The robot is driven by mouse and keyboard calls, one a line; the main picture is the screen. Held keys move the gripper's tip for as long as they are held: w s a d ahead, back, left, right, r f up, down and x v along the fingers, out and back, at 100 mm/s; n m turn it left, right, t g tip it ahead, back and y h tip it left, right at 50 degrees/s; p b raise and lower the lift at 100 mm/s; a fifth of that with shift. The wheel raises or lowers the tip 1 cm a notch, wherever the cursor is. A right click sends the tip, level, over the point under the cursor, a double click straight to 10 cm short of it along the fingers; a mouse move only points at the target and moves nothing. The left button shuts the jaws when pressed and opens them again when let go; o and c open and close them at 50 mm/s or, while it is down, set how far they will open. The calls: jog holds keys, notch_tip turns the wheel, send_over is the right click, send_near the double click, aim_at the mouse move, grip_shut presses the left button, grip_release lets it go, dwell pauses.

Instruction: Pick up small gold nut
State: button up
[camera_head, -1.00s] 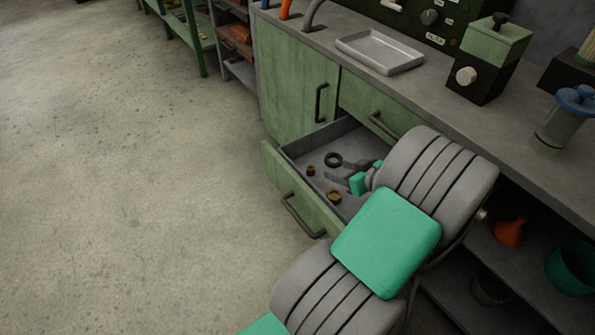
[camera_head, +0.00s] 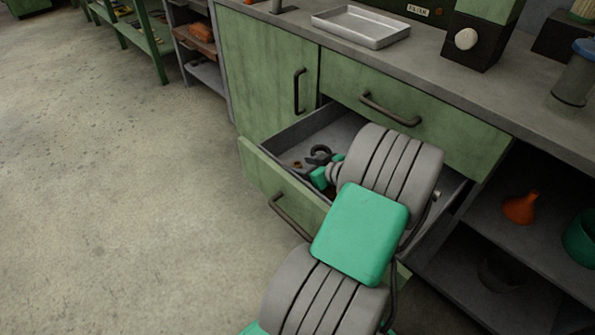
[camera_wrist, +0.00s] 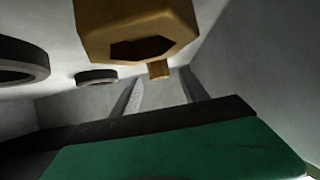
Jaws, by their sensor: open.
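The small gold nut (camera_head: 297,164) lies on the floor of the open drawer. In the wrist view a small gold nut (camera_wrist: 158,71) shows farther off, in line with the gap between the two grey fingers. A larger gold nut (camera_wrist: 135,25) looms close at the top of that view. My gripper (camera_head: 314,168) is down inside the drawer, open and empty, beside the small nut. It also shows in the wrist view (camera_wrist: 162,80). Whether the fingers flank the nut I cannot tell.
A dark ring (camera_head: 319,153) lies behind my gripper; the wrist view shows two rings, one near (camera_wrist: 22,66) and one farther (camera_wrist: 97,77). The drawer front (camera_head: 270,180) and walls enclose the gripper. A metal tray (camera_head: 362,25) sits on the bench above.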

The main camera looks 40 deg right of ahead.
jog(key=shift+x, duration=1)
grip_shut()
